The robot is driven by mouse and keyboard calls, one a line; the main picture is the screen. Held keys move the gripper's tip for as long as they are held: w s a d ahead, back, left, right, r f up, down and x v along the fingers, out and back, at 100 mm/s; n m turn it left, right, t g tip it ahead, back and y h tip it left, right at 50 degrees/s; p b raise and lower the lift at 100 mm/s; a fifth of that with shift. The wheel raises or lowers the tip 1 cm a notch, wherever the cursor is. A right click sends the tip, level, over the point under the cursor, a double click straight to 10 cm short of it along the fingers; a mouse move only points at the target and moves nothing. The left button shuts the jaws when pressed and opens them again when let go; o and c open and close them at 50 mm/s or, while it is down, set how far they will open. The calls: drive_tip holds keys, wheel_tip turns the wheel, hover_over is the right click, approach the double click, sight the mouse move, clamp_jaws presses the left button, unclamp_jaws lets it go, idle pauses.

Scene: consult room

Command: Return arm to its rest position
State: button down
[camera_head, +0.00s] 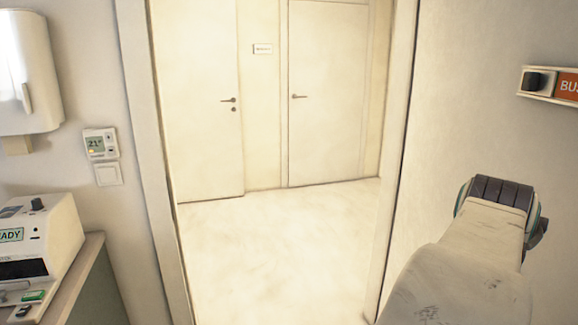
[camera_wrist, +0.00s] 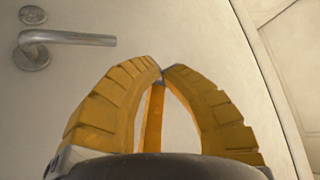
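My gripper (camera_wrist: 163,72) shows in the wrist view with its yellow ribbed fingers curved inward and their tips together. Nothing is seen between them. Beyond it is a pale door (camera_wrist: 190,30) with a metal lever handle (camera_wrist: 70,38) at the upper left, apart from the fingers. In the head view my arm (camera_head: 465,265) rises at the lower right, in front of the right wall. The gripper itself is hidden there.
An open doorway leads to bare pale floor (camera_head: 280,245) and two closed doors (camera_head: 197,100) (camera_head: 327,95). At left are a device (camera_head: 45,240) on a counter (camera_head: 75,285), a thermostat (camera_head: 101,143) and a dispenser (camera_head: 25,75). A sign (camera_head: 552,84) hangs on the right wall.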

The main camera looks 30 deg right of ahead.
drive_tip(key=w+a+f+n+y+p, duration=0.1)
drive_tip(key=w+a+f+n+y, duration=0.15)
drive_tip(key=a+f, duration=0.4)
drive_tip(key=w+a+f+n+y+p, duration=0.1)
drive_tip(key=w+a+f+n+y, duration=0.2)
drive_tip(key=a, duration=0.7)
drive_tip(key=w+a+f+n+y+p, duration=0.1)
drive_tip(key=a+f+n, duration=0.4)
drive_tip(key=a, duration=0.3)
drive_tip(key=w+a+r+n+t+y, duration=0.1)
drive_tip(key=w+a+r+n, duration=0.1)
drive_tip(key=a+n, duration=0.3)
drive_tip(key=a+p, duration=0.1)
drive_tip(key=a, duration=0.1)
drive_tip(key=shift+a+r, duration=0.15)
drive_tip(key=shift+a, duration=0.25)
